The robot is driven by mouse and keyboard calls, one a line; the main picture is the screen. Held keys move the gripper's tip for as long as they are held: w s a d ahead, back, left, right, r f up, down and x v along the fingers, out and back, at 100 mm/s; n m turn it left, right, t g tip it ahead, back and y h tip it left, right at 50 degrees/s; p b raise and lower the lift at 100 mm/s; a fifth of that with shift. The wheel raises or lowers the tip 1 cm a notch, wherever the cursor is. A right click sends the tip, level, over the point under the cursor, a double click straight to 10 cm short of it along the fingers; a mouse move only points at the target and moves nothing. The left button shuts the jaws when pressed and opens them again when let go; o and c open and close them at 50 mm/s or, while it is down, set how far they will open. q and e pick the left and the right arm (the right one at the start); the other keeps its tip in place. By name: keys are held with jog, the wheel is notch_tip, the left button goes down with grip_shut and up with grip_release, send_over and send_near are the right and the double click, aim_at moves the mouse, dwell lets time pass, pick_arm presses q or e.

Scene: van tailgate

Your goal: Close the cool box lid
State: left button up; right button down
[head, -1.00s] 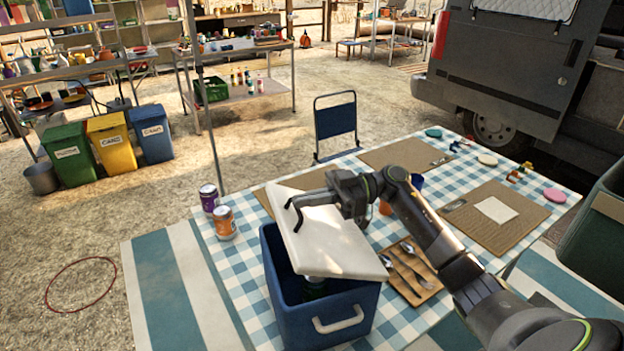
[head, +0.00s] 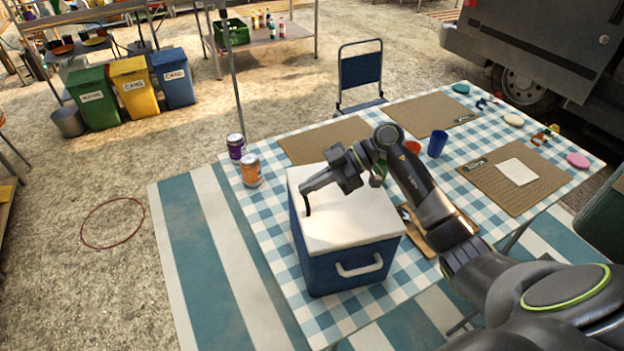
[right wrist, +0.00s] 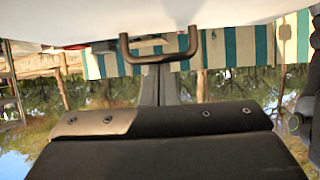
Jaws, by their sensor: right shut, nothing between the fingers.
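The cool box (head: 335,268) is a blue box with a pale carry handle on its near side, standing on the checked table. Its white lid (head: 350,222) lies flat over the box top, with no gap visible in the head view. A dark bracket handle (head: 307,204) is on the lid's left side; it also shows in the right wrist view (right wrist: 160,46) against the white lid. My right gripper (head: 304,188) is shut and empty, its fingertips close to this handle; I cannot tell if they touch. My left gripper is not in view.
An orange can (head: 251,171) and a purple can (head: 236,147) stand behind the box on the left. A wooden cutlery tray (head: 432,240) lies to its right, partly behind my arm. Placemats and a blue cup (head: 437,144) are farther back. The ground at left is mostly clear.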

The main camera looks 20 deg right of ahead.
jog(key=shift+d, duration=0.1)
dwell(0.3)
jog(key=b+v, duration=0.4)
jog(key=v, duration=1.3)
jog(key=shift+d, duration=0.1)
